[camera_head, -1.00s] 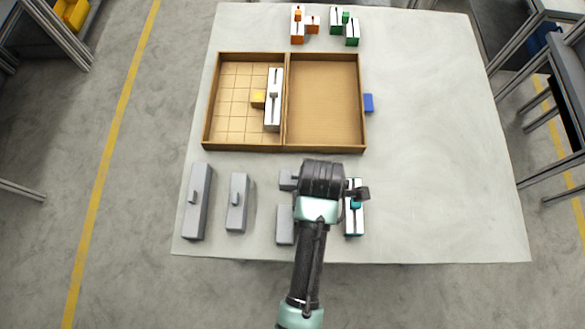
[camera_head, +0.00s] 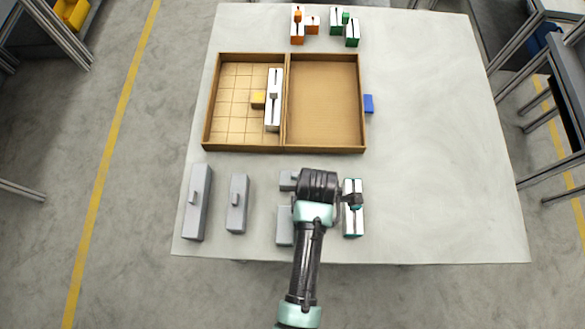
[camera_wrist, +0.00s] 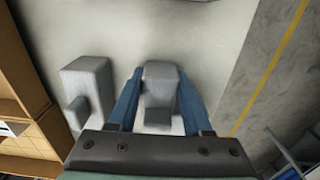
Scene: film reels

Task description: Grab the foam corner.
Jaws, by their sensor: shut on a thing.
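The block rests on or just above the table; the gap cannot be told. In the head view a grey block (camera_head: 284,228) shows beside my arm, partly covered by it, and my fingers are hidden under my wrist.
Another grey piece with a knob (camera_wrist: 90,82) stands close left of the fingers. A white and teal piece (camera_head: 353,222) stands right of my wrist. A divided wooden tray (camera_head: 325,149) lies behind. Two grey pieces (camera_head: 195,215) (camera_head: 236,215) stand left. The table's right side is clear.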

